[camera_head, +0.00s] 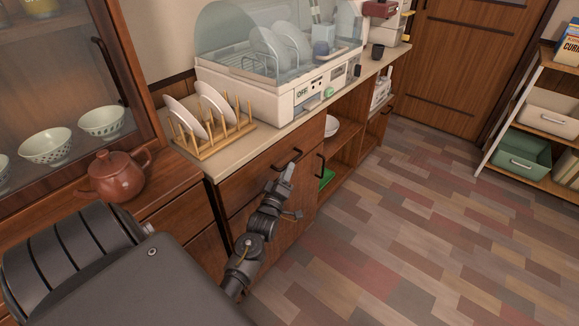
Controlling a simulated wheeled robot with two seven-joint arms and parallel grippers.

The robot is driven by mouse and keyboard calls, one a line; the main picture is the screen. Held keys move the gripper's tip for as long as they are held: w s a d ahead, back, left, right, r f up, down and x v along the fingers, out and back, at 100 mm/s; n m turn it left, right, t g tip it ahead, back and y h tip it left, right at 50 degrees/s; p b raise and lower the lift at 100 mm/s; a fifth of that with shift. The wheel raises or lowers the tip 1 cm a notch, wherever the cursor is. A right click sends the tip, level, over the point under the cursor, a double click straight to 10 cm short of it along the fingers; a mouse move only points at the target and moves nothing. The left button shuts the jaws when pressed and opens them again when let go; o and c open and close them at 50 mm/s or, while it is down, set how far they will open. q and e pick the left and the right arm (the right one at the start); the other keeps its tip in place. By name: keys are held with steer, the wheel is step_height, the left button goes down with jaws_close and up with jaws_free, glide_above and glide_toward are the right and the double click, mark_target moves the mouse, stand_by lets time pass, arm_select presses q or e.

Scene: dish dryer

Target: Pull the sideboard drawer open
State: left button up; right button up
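The wooden sideboard (219,197) stands along the wall under a pale countertop. Its upper drawer front (245,183) looks flush with the cabinet, so the drawer appears shut. A dark bar handle (284,160) is on the drawer front. My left gripper (289,168) is just in front of the handle, at its right part. It overlaps the handle in this view, and I cannot tell whether it touches or grips it. The fingers are too small to show whether they are open or shut. My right gripper is not in view.
A dish dryer (255,102) and a wooden rack (216,140) with plates stand on the countertop. A brown teapot (117,177) sits at the left. A cupboard door handle (320,166) is close to my gripper's right. The floor (400,230) is clear.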

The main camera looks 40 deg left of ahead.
arm_select(q)
steer(key=shift+x, duration=1.55)
jaws_close()
